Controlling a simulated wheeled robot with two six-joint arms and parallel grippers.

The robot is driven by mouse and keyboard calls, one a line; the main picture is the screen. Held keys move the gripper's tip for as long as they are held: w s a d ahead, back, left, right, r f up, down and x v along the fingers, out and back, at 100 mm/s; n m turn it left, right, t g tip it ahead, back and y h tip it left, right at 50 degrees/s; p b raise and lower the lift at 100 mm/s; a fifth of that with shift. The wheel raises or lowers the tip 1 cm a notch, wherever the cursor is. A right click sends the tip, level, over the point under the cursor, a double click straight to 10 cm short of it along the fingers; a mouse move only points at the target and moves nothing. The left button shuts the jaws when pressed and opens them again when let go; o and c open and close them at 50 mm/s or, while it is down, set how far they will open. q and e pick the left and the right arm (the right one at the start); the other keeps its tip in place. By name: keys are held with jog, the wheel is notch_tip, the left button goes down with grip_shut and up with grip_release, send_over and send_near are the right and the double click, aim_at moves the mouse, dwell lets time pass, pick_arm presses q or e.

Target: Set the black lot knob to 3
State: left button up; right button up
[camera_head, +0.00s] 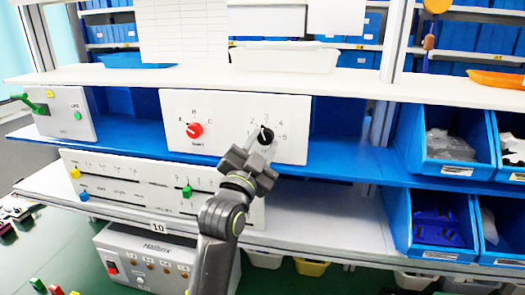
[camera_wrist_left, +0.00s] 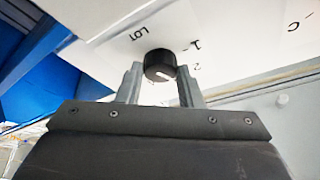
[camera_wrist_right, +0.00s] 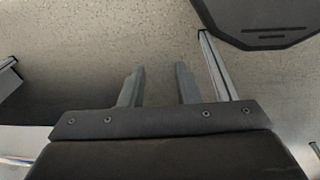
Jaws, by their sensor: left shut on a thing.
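The black lot knob (camera_head: 266,135) is on the right half of a white panel (camera_head: 228,108), ringed by printed numbers. My left gripper (camera_head: 259,142) reaches up to it from below and is shut on it. The fingers partly hide the knob's sides, and I cannot tell exactly which number the pointer meets. My right gripper (camera_wrist_right: 160,85) shows only in its wrist view, open and empty.
A red knob (camera_head: 194,130) with letters is left on the same panel. A slider panel (camera_head: 135,180) with coloured handles is below, and a box with a green lever (camera_head: 38,105) is at left. Blue bins (camera_head: 445,150) stand at right. The lower shelf right of my arm is clear.

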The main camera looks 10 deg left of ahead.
pick_arm(q)
jog(key=shift+a+m+g+h+b, duration=0.1)
jog(key=shift+m+g+h+b, duration=0.35)
jog(key=shift+m, duration=0.85)
jog(key=shift+a+m+g+h+b, duration=0.1)
jog(key=shift+m+g+h+b, duration=0.3)
jog(key=shift+m, duration=0.9)
jog(key=shift+m+h, duration=0.25)
jog(key=shift+m, duration=0.05)
jog(key=o, duration=1)
jog(key=shift+w, duration=0.1)
